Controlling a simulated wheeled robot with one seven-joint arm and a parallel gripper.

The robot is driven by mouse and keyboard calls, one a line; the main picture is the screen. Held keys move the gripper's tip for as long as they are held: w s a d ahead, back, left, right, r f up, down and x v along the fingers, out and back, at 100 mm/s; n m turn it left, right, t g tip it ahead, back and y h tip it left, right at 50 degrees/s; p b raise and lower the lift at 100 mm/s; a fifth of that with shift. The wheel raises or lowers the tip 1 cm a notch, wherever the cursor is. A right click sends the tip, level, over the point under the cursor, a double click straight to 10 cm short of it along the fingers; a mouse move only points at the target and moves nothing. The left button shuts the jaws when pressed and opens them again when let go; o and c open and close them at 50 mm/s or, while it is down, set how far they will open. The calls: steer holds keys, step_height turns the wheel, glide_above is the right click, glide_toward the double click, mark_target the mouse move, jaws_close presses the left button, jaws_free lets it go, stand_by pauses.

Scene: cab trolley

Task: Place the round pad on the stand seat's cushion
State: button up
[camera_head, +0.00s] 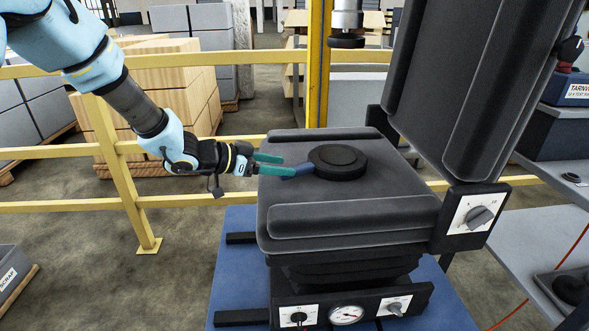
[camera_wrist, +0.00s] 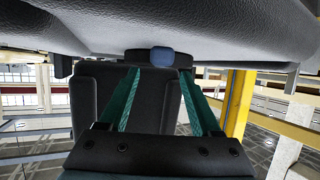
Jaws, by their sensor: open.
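The round pad (camera_head: 338,161) is a black disc with a raised smaller top. It lies flat on the black seat cushion (camera_head: 400,190), toward its back middle. A blue tab (camera_head: 300,170) sticks out from the pad's left side. My gripper (camera_head: 287,165) has green fingers and comes in from the left, low over the cushion's left edge. In the wrist view, its fingers (camera_wrist: 161,72) are spread, with the blue tab (camera_wrist: 162,56) between and just beyond the tips. Nothing is clamped. The pad's dark edge (camera_wrist: 137,57) shows behind the tab there. The cushion (camera_wrist: 220,30) fills the top.
The tall backrest (camera_head: 480,80) rises at the right of the seat. A knob panel (camera_head: 470,217) is by its foot. A yellow railing (camera_head: 60,205) and post (camera_head: 318,60) stand behind. Grey shelves (camera_head: 545,215) are at the right. The cushion's front is clear.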

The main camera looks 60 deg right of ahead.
steer(key=v, duration=0.5)
steer(key=shift+w+a+r, duration=0.1)
steer(key=shift+a, duration=0.05)
steer(key=w+a+n+t+y, duration=0.1)
steer(key=w+a+n+t, duration=0.3)
steer(key=w, duration=0.5)
steer(key=w+a+n+t, duration=0.2)
steer(key=w+a+t, duration=0.2)
steer(key=w+a, duration=0.45)
steer(key=w+a+n+t+y, duration=0.45)
steer(key=w+a, duration=0.45)
steer(key=a, duration=0.3)
steer(key=a+n+y, duration=0.3)
steer(key=a+n, duration=0.3)
steer(key=a, duration=1)
steer(key=s+a+n+g+y, duration=0.3)
steer(key=s+a+n, duration=0.3)
steer(key=s+a, duration=0.6)
steer(key=a+g, duration=0.1)
steer(key=a, duration=0.2)
steer(key=shift+a, duration=0.15)
steer(key=shift+r+n, duration=0.1)
steer(key=shift+n, duration=0.15)
